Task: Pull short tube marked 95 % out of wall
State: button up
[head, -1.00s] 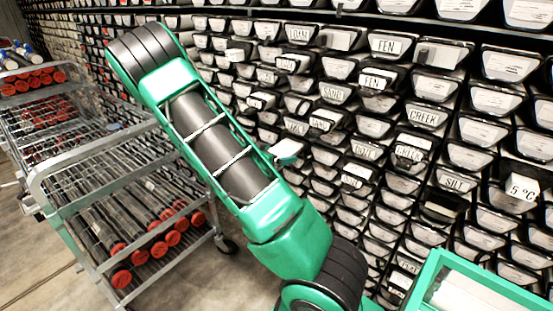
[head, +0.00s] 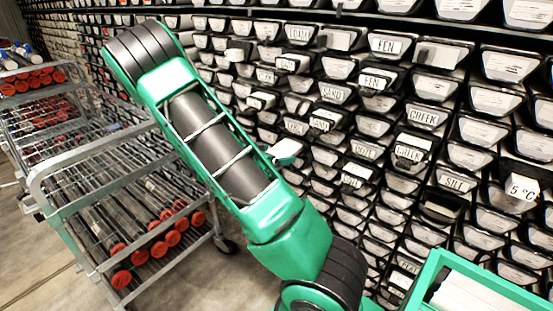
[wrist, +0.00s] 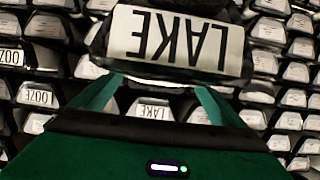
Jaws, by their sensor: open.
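I cannot read a 95 % mark on any tube in either view. My gripper (wrist: 157,88) is open in the wrist view, its two green fingers spread and pointing at the wall. A tube end with a large LAKE label (wrist: 180,38), upside down in this view, is just beyond the fingertips. I cannot tell whether the fingers touch it. Nothing is held. In the head view my green arm covers part of the wall, and the fingers cannot be made out. A tube labelled 5 °C (head: 523,188) sticks out at the right.
A wire cart (head: 95,180) with red-capped tubes stands at the left. A green-framed tray (head: 430,268) is at the lower right.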

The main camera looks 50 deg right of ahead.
jog(key=v, duration=1)
